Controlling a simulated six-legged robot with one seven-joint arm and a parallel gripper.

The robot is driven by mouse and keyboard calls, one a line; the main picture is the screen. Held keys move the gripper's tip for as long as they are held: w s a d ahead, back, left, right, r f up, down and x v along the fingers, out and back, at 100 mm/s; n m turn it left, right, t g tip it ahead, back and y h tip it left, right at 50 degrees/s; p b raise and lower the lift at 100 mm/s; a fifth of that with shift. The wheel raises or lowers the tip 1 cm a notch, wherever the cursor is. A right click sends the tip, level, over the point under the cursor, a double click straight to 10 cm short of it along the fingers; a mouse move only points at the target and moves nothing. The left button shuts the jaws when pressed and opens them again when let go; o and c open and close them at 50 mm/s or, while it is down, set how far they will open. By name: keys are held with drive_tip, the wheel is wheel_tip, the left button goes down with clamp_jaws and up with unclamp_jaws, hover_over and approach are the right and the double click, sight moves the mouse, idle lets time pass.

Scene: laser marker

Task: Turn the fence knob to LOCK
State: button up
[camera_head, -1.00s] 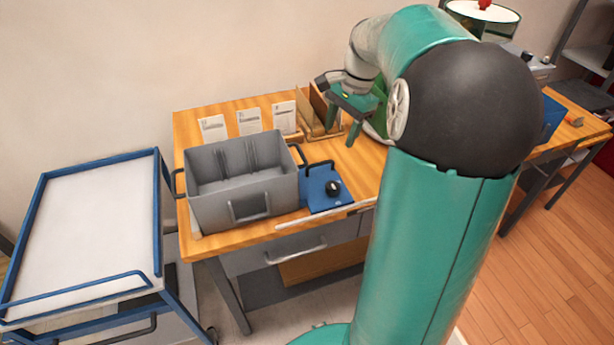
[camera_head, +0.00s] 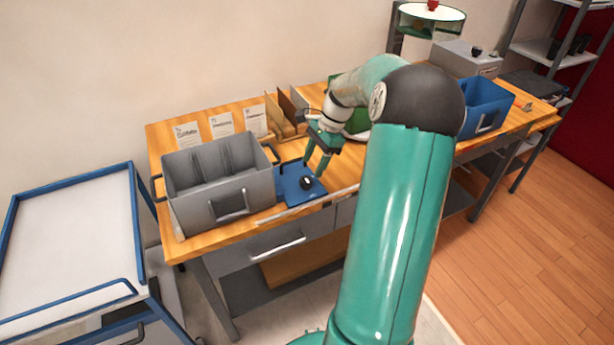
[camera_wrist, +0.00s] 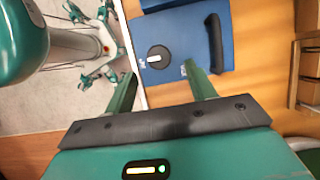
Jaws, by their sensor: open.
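The fence knob (camera_head: 306,183) is a small black round knob on a blue plate (camera_head: 290,197) at the front of the workbench, right of the grey bin. In the wrist view the knob (camera_wrist: 158,57) shows a white pointer mark, and small white lettering stands on the blue plate (camera_wrist: 205,35). A black handle (camera_wrist: 213,43) rises from the plate beside the knob. My gripper (camera_head: 316,170) is open just above the plate. In the wrist view its two green fingers (camera_wrist: 160,82) are spread, with the knob beyond their tips and nothing between them.
A grey bin (camera_head: 222,190) stands close left of the plate. A green object (camera_head: 358,120) lies behind my wrist. A blue bin (camera_head: 487,105) stands farther right on the bench. Cards and wooden dividers (camera_head: 285,115) line the back. A white-topped cart (camera_head: 70,235) stands at left.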

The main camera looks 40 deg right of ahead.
sight(306, 179)
drive_tip(key=shift+x, duration=2.6)
drive_tip(key=shift+c, duration=0.2)
drive_tip(key=shift+a, duration=0.1)
drive_tip(key=c, duration=0.9)
